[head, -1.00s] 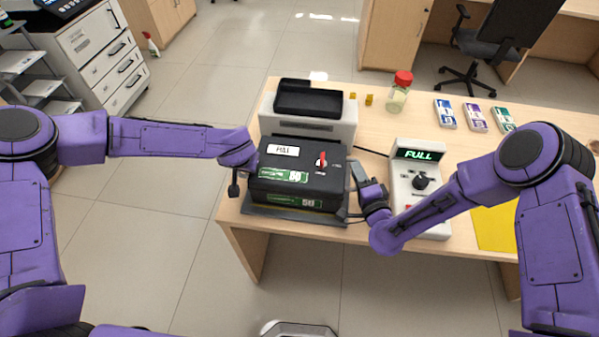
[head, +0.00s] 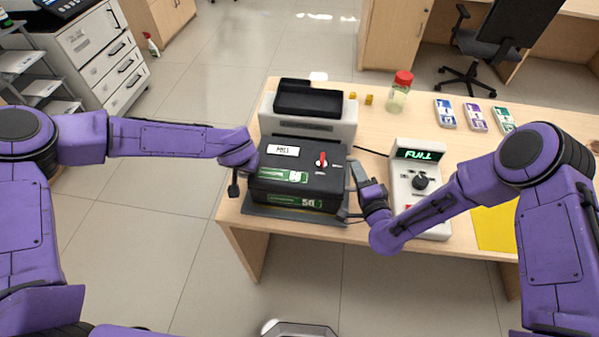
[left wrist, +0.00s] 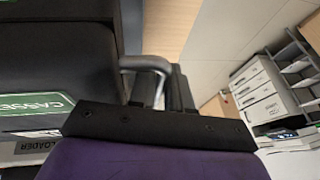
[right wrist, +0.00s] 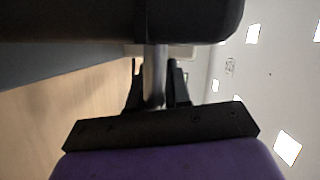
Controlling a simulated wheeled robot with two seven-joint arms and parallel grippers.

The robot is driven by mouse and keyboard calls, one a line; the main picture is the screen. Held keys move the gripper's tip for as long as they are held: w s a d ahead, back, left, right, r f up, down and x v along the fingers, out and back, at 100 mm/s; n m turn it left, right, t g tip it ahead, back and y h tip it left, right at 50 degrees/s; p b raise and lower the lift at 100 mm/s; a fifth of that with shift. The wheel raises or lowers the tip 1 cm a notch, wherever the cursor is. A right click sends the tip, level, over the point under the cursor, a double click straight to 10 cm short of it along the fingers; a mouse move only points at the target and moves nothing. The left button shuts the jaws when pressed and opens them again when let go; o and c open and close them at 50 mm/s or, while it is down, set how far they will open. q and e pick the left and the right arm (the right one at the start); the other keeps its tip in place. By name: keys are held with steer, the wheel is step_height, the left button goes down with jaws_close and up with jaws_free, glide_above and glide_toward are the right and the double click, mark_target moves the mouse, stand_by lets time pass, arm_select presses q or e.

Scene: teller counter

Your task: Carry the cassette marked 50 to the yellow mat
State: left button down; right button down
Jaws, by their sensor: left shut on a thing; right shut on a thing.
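The black cassette marked 50 (head: 306,166) stands upright at the front left of the counter, on or just above a dark grey base (head: 290,218). It has green 50 labels, a white top label and a red knob. My left gripper (head: 236,182) is shut on its left side handle; that bar also shows between the fingers in the left wrist view (left wrist: 160,88). My right gripper (head: 357,180) is shut on the right side handle, also seen in the right wrist view (right wrist: 156,88). The yellow mat (head: 494,226) lies at the counter's right, partly hidden by my right arm.
A grey-white machine (head: 308,125) with a black top tray stands behind the cassette. A white control box (head: 418,180) reading FULL stands between cassette and mat. A red-lidded jar (head: 398,94) and three small coloured packs (head: 475,117) are farther back.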

arm_select(q)
steer(key=shift+r, duration=0.1)
arm_select(e)
steer(key=shift+r, duration=0.1)
